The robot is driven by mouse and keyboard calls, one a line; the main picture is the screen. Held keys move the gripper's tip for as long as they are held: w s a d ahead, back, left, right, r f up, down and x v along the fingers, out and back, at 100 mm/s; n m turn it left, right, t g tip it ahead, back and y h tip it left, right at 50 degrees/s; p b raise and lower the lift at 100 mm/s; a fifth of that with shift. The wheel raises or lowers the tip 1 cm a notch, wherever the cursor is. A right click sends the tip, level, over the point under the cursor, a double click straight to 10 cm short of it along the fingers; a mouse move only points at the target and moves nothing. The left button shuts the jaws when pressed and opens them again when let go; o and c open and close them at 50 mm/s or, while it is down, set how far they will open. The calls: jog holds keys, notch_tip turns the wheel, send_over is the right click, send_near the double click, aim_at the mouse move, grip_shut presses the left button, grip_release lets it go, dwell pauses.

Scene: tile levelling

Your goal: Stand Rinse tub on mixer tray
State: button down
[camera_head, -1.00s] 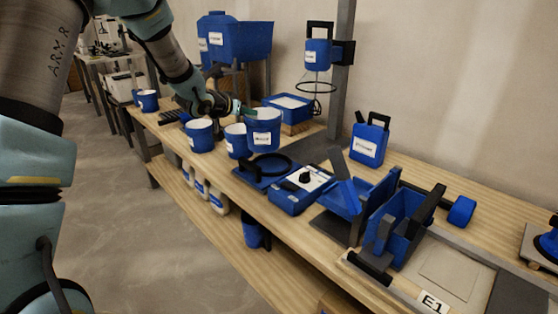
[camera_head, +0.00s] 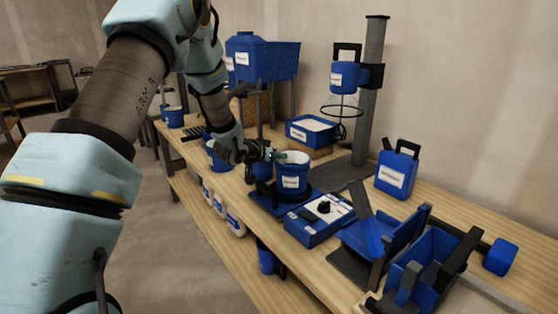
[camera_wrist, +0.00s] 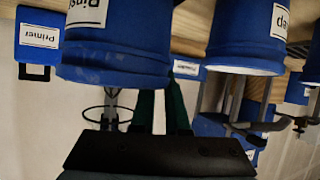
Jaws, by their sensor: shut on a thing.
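The Rinse tub (camera_head: 292,178) is a blue bucket with a white label and pale inside. My gripper (camera_head: 278,157) is shut on its rim from the left. The tub is upright at the black ring of the blue mixer tray (camera_head: 262,200); I cannot tell whether it touches the tray. In the wrist view, which is upside down, the Rinse tub (camera_wrist: 118,45) fills the upper left, with my green fingers (camera_wrist: 165,108) at its rim. The tub hides much of the ring.
A blue control box with a black knob (camera_head: 322,212) is right in front of the tray.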

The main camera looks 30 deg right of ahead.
jog(key=shift+f, duration=0.6)
jog(key=shift+f, duration=0.1)
